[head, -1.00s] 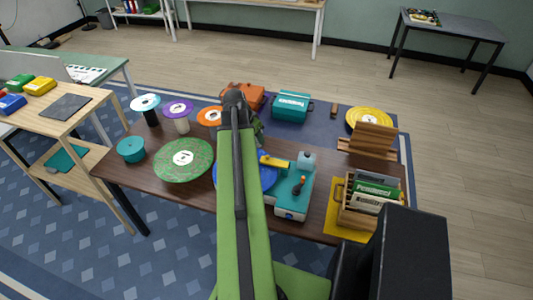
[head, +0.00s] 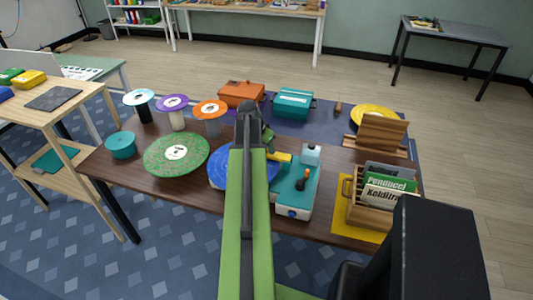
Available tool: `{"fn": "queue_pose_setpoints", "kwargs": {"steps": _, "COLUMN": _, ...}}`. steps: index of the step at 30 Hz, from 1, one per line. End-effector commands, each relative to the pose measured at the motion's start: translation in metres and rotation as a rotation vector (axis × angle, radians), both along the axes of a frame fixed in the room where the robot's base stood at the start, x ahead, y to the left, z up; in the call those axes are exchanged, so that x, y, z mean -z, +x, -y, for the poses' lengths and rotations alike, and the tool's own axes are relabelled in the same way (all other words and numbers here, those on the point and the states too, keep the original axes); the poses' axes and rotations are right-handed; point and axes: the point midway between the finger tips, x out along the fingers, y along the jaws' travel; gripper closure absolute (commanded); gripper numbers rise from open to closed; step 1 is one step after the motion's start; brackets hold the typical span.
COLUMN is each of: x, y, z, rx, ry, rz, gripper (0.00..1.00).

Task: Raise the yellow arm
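The yellow arm (head: 280,157) is a short yellow piece on the teal turntable base (head: 297,190). It reaches left over the blue record (head: 222,166), and its left end is close to or behind my gripper. An orange-topped black knob (head: 303,180) stands on the base, with a pale block (head: 311,155) behind it. My gripper (head: 262,132) is above the blue record, next to the yellow arm. My green arm hides part of the record. I cannot tell whether the fingers touch the yellow arm or are open.
A green record (head: 176,153) lies to the left. Discs on stands, including a purple disc (head: 172,102), stand behind it. An orange case (head: 241,94) and a teal case (head: 293,103) are at the back. A wooden record crate (head: 366,217) stands at the right.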

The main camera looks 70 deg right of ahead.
Motion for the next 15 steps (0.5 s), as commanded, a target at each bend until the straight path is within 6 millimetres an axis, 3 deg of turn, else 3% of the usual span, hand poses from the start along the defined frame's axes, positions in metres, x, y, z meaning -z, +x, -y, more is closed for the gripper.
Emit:
{"fn": "queue_pose_setpoints", "kwargs": {"steps": 5, "x": -0.0015, "y": -0.0002, "z": 0.0000, "rx": 0.000, "ry": 0.000, "rz": 0.000, "gripper": 0.61}}
{"fn": "queue_pose_setpoints", "kwargs": {"steps": 15, "x": -0.0014, "y": -0.0004, "z": -0.0001, "rx": 0.001, "ry": 0.000, "rz": -0.001, "gripper": 1.00}}
